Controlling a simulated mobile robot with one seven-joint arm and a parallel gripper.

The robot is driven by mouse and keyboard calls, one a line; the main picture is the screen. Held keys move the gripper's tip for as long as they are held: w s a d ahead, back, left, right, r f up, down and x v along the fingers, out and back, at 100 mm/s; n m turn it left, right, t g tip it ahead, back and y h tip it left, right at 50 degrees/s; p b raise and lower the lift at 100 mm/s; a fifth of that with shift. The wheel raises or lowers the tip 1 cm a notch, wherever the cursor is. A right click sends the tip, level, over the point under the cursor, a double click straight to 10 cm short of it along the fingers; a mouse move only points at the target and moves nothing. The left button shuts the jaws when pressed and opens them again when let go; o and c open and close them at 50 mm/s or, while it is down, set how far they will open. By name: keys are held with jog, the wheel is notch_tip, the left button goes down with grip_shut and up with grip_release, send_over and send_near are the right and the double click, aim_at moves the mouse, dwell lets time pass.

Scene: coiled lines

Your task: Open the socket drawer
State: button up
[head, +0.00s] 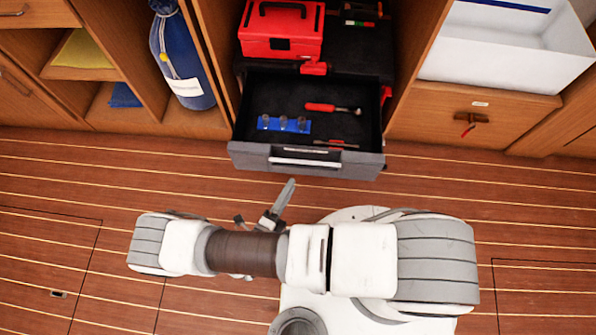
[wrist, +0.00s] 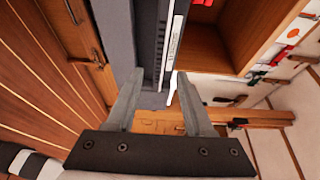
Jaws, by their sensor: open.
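The socket drawer (head: 250,158) is dark grey and stands pulled out of the tool chest in the head view. Inside lie a blue rail with several sockets (head: 285,125), a red-handled ratchet (head: 330,107) and a red screwdriver (head: 337,143). A silver bar handle (head: 305,162) runs along its front. My gripper (head: 289,184) is just in front of the drawer, below the handle in the picture, apart from it. In the wrist view my gripper (wrist: 158,76) has its fingers spread, with nothing held between them. Grey drawer surfaces show beyond the fingertips.
A red toolbox (head: 280,30) sits on the chest. A blue cylinder (head: 182,60) stands in the left compartment. A white bin (head: 505,45) is at the right, above a wooden drawer (head: 430,118). The striped wooden floor (head: 60,180) is clear in front.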

jog(key=v, duration=0.9)
jog(key=shift+s, duration=0.1)
